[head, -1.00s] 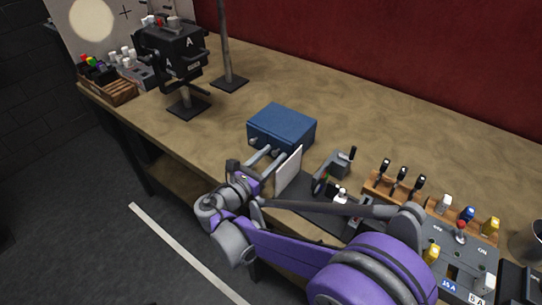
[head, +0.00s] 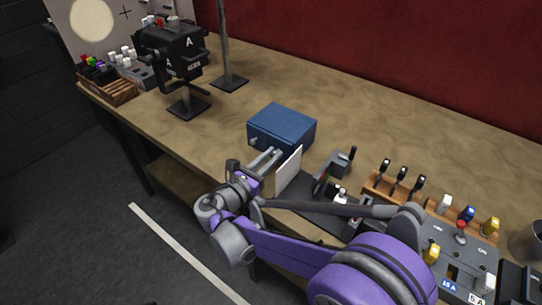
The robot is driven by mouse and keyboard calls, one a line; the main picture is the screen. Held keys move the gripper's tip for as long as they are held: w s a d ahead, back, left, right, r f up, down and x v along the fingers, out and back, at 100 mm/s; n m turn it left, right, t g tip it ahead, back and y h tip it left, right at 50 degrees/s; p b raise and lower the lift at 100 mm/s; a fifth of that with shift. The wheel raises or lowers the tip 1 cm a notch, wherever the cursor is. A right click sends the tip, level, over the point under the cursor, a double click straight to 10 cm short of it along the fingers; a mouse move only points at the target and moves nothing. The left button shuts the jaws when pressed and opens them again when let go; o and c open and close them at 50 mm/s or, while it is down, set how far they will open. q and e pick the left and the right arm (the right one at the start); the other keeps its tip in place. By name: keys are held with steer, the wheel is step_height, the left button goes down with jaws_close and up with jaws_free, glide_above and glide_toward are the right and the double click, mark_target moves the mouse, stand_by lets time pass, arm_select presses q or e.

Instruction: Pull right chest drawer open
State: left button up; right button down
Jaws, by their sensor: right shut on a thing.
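The small blue chest (head: 284,126) sits on the workbench in the middle of the head view. Its front faces the lower left, and a grey knob (head: 254,141) shows on the left part of that front. My right gripper (head: 274,153) reaches up to the right part of the front, with its long grey fingers shut on the right drawer's knob, which they hide. The drawer front looks flush with the chest, as far as I can tell. My left gripper is not in view.
A white upright panel (head: 288,172) stands close to the right of my gripper. A grey lever device (head: 334,173) and several switches are farther right. A black spotlight (head: 170,55) stands at the left. The bench behind the chest is clear.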

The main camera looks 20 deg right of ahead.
stand_by(0.7)
steer(key=v, duration=0.8)
steer(key=shift+s+a, duration=0.25)
steer(key=shift+a, duration=0.05)
steer(key=c, duration=0.8)
jaws_free()
